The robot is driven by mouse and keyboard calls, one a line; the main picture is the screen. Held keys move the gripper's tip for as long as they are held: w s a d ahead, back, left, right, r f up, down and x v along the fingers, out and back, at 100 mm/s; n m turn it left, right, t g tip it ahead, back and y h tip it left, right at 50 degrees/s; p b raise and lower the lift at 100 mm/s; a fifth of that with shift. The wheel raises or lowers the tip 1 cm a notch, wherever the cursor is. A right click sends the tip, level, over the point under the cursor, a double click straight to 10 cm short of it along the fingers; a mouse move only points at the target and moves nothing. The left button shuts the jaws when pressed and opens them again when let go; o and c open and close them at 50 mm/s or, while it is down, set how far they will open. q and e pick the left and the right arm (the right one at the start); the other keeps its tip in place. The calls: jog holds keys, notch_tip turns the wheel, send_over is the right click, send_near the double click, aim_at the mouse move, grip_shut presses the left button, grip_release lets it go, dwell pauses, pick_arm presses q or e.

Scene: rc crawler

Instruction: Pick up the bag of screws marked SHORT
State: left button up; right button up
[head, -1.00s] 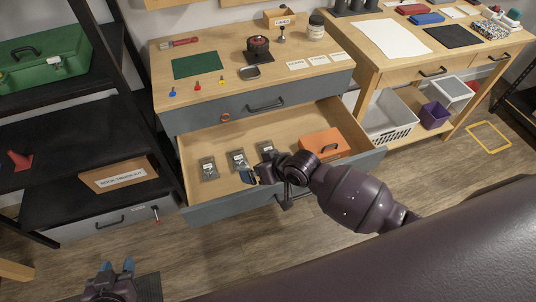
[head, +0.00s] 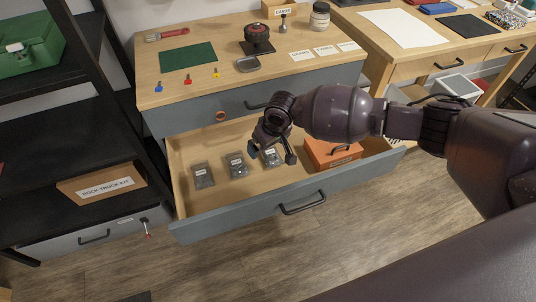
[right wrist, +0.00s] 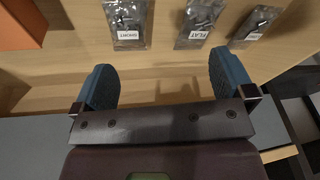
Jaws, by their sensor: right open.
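Three clear bags of dark screws lie in a row in the open drawer: a left bag (head: 202,175), a middle bag (head: 237,165) and a right bag (head: 271,156). Each has a small white label. My left gripper is out of view.
An orange box (head: 330,152) with a handle sits at the drawer's right end. The drawer front (head: 250,203) stands out with a black handle. The worktop above (head: 150,80) holds small tools, a green mat and white cards. The drawer floor around the bags is clear.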

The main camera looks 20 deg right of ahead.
jog(key=w+d+f+g+h+b, duration=0.1)
jog(key=w+d+b, duration=0.1)
jog(key=w+d, duration=0.1)
jog(key=m+b, duration=0.1)
send_over(271, 151)
jog(key=s, duration=0.1)
jog(key=shift+h, duration=0.3)
jog(key=f, duration=0.5)
jog(key=shift+s+d, duration=0.15)
jog(key=shift+d, duration=0.15)
jog(key=shift+f+b, duration=0.35)
jog(key=f, duration=0.1)
jog(key=f+b, duration=0.1)
jog(key=f, duration=0.1)
jog(key=w+f+b, duration=0.1)
jog(key=shift+a+f, duration=0.4)
jog(key=shift+r, duration=0.15)
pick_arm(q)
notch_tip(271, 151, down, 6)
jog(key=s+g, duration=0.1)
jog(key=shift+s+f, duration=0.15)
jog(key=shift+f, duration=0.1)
pick_arm(e)
jog(key=c, duration=1.1)
jog(key=shift+c, duration=0.2)
